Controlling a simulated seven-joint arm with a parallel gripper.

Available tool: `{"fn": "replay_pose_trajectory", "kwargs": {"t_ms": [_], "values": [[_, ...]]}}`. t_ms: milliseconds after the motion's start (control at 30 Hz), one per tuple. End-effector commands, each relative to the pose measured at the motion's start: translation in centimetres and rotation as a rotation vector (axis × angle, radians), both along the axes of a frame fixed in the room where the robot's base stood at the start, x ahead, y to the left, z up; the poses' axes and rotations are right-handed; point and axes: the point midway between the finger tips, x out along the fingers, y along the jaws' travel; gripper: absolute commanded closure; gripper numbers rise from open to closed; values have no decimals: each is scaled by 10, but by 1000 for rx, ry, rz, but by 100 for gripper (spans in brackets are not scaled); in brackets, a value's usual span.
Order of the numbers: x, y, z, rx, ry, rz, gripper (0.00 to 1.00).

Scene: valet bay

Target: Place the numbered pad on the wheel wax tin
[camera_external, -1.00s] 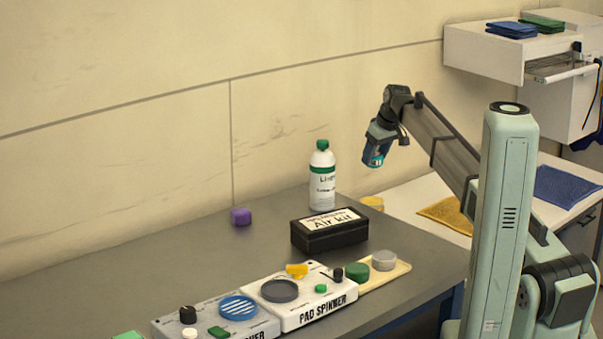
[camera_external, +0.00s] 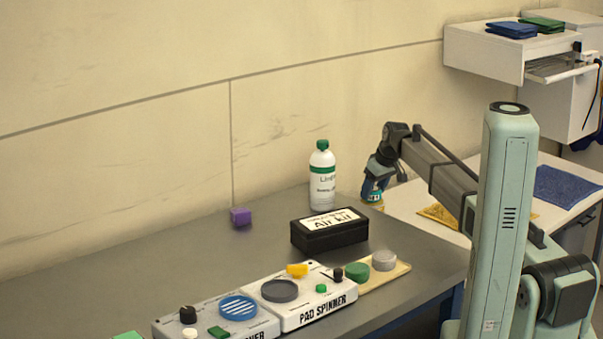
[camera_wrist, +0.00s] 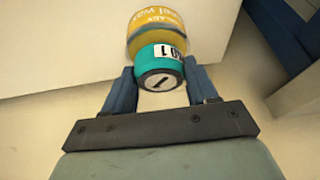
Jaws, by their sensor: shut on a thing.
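My gripper (camera_wrist: 161,72) is shut on the teal numbered pad (camera_wrist: 160,64), a short round piece with a white label reading "101" or similar. The yellow wheel wax tin (camera_wrist: 157,22) lies directly beyond the pad in the wrist view, its lettering partly visible. In the external view my gripper (camera_external: 373,191) points down at the back right, with the teal pad (camera_external: 374,196) between its fingers. The tin (camera_external: 377,206) shows just below it, partly hidden. Pad and tin look lined up and very close; I cannot tell whether they touch.
A white bottle (camera_external: 322,178) and a black "Air kit" box (camera_external: 329,236) stand left of my gripper on the grey bench. A yellow cloth (camera_external: 438,215) and a blue cloth (camera_external: 567,187) lie on the white surface at right. The pad spinner (camera_external: 312,303) stands in front.

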Motion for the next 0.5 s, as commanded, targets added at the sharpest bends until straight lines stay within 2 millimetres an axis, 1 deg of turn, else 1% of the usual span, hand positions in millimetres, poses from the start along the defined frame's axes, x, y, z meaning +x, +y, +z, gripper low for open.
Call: {"fn": "replay_pose_trajectory", "kwargs": {"t_ms": [367,400,500], "values": [[0,0,-3,0,0,0,71],[0,0,-4,0,0,0,42],[0,0,-3,1,-1,0,32]]}}
